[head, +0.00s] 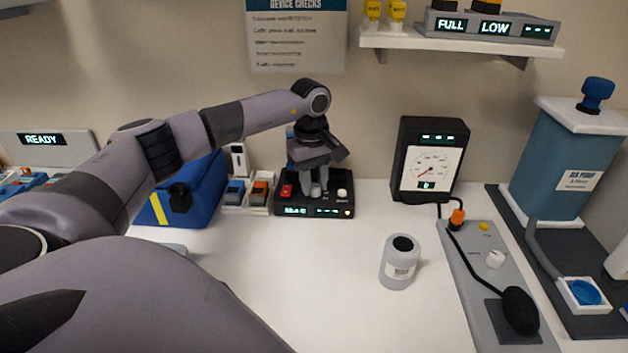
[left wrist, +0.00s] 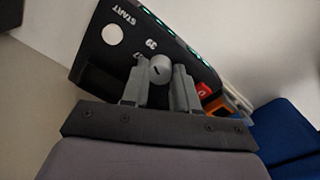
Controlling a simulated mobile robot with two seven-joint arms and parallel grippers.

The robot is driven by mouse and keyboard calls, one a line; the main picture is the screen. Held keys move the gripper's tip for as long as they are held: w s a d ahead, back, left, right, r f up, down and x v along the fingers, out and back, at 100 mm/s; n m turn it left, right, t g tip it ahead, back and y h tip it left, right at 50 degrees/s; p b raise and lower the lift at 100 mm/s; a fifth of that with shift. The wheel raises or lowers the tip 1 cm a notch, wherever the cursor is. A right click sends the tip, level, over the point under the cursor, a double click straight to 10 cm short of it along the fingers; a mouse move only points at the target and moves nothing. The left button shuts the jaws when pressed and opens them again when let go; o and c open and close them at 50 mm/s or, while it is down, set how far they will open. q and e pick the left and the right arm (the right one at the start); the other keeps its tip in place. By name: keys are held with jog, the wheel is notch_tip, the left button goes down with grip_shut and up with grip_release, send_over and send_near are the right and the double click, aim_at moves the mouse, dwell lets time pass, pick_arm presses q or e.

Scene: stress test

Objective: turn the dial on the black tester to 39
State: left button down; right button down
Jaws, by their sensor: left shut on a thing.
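The black tester (head: 330,204) stands at the back of the white worktop, left of centre, with a red button, a white button and small lit displays. My left gripper (head: 316,189) points down over its top. In the left wrist view, the grey dial (left wrist: 160,68) shows between the fingertips of my left gripper (left wrist: 160,78), which is shut on it. Rotated number marks and the word START show on the tester (left wrist: 90,58) beside a white button (left wrist: 112,35). The fingers hide part of the dial, and its exact setting is not readable. My right gripper is not in view.
A blue case (head: 200,195) and a stand with grey and orange blocks (head: 247,194) are close left of the tester. A grey jar (head: 399,262) stands to the right, before a black gauge (head: 429,160) and a grey panel (head: 480,250). The worktop between is clear.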

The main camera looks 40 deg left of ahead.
aim_at(313, 187)
pick_arm(q)
jog(key=shift+m, duration=0.4)
jog(key=c, duration=0.9)
grip_release()
jog(key=shift+o, duration=0.2)
jog(key=shift+s+r+b, duration=0.1)
jog(key=shift+r+b, duration=0.2)
jog(key=shift+r, duration=3.35)
